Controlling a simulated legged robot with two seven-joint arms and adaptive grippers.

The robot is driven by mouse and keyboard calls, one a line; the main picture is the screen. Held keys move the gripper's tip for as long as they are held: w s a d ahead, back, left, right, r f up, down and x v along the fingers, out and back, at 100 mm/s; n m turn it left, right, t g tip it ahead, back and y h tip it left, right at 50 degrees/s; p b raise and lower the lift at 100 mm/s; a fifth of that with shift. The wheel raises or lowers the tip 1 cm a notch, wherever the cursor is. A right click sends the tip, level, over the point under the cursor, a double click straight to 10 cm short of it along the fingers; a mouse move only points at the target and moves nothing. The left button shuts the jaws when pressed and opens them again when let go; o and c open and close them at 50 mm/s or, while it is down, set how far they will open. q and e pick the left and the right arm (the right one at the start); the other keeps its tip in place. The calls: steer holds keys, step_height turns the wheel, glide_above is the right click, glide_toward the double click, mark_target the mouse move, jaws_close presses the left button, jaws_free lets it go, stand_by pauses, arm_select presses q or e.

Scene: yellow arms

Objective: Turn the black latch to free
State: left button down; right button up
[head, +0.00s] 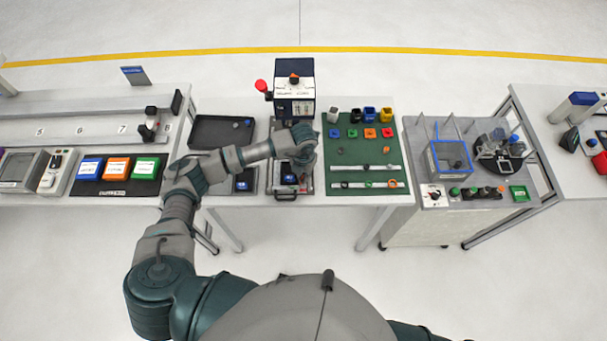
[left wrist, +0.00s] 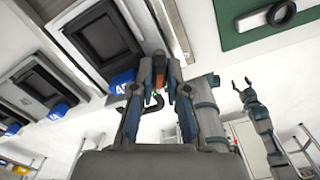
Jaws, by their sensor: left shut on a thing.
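My left gripper (head: 298,142) is over the right side of a grey fixture (head: 306,186) on the middle table. In the left wrist view its fingertips (left wrist: 164,62) are close together, with a small dark piece between them. This fits the black latch, but the fingers hide most of it and its turn angle cannot be seen. The fixture has a blue label (head: 290,177) and a black front handle (head: 285,197). My right gripper (left wrist: 246,86) shows at the right of the left wrist view, fingers apart and empty, away from the fixture.
A black-and-white box with a red knob (head: 294,95) stands behind the gripper. A dark tray (head: 221,133) lies left. A green mat (head: 350,170) with coloured blocks and rails is close on the right. Benches with other devices stand on both sides.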

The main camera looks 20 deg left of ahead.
arm_select(q)
steer(key=n, duration=0.5)
steer(key=shift+n, duration=0.3)
stand_by(0.4)
steer(key=c, duration=1.2)
jaws_free()
steer(key=shift+o, duration=0.2)
